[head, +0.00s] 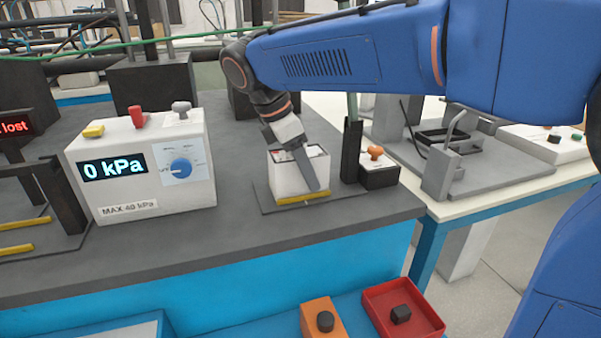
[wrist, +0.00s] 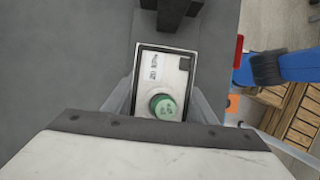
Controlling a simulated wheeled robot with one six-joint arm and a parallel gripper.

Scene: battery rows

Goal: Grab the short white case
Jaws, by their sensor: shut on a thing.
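The short white case (head: 284,178) stands upright on a dark plate with a yellow front strip, near the bench's right end. In the wrist view the case (wrist: 174,72) shows from above, with a dark rim, a white top, small dark print and a round green cap (wrist: 164,107). My gripper (head: 311,180) reaches down over it from above, one finger across its near right face. In the wrist view my gripper (wrist: 162,100) has a finger on each side of the case and is shut on it. The far finger is hidden in the head view.
A white pressure box (head: 142,165) reading 0 kPa stands to the left. A black post (head: 351,150) and a small box with an orange knob (head: 378,170) stand close on the right. A red tray (head: 403,308) and an orange block (head: 322,318) lie below the front edge.

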